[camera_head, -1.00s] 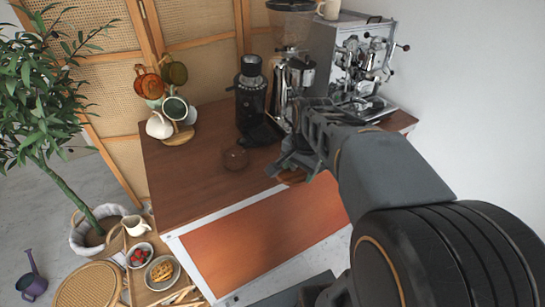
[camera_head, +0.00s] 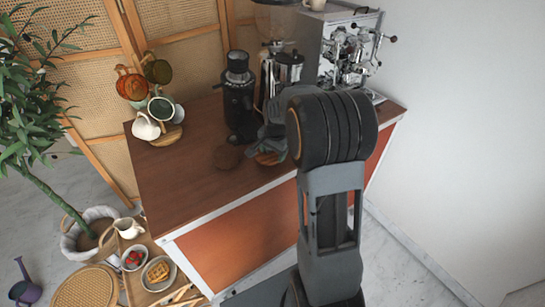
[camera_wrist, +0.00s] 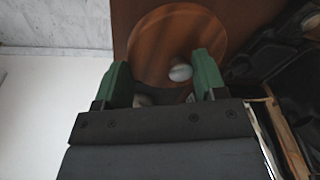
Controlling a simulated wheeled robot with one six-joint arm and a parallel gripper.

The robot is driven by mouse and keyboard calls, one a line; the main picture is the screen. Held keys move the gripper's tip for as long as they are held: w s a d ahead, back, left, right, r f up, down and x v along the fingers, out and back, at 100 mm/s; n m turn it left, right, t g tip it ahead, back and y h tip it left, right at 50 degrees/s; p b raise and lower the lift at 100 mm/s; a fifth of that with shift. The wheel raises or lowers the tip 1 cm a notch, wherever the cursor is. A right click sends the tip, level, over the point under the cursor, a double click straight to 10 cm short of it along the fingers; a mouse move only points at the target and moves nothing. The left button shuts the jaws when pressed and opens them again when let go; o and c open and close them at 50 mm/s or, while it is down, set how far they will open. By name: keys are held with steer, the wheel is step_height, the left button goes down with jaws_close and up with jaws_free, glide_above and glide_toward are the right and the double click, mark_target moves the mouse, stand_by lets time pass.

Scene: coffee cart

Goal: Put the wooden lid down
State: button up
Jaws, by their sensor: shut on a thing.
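The wooden lid (camera_wrist: 165,35) is a round, orange-brown disc with a pale knob (camera_wrist: 180,72) in the wrist view. Part of it shows in the head view (camera_head: 268,159) below my gripper (camera_head: 272,143). My gripper is shut on the lid, its green fingers (camera_wrist: 163,82) on either side near the knob; the exact contact is hard to see. The lid is over the brown counter top (camera_head: 190,190); I cannot tell whether it touches it. My arm hides part of the counter to the right.
A round, dark brown object (camera_head: 228,157) sits on the counter just left of the lid. A black grinder (camera_head: 239,100) stands behind it, and an espresso machine (camera_head: 345,50) stands at the back right. A mug tree (camera_head: 165,130) is at the back left. The front-left counter is clear.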

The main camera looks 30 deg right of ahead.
mark_target(273, 154)
steer(key=shift+w+f, duration=0.35)
steer(key=shift+f, duration=1.6)
steer(key=shift+f, duration=0.15)
steer(key=o, duration=0.9)
steer(key=shift+o, duration=0.2)
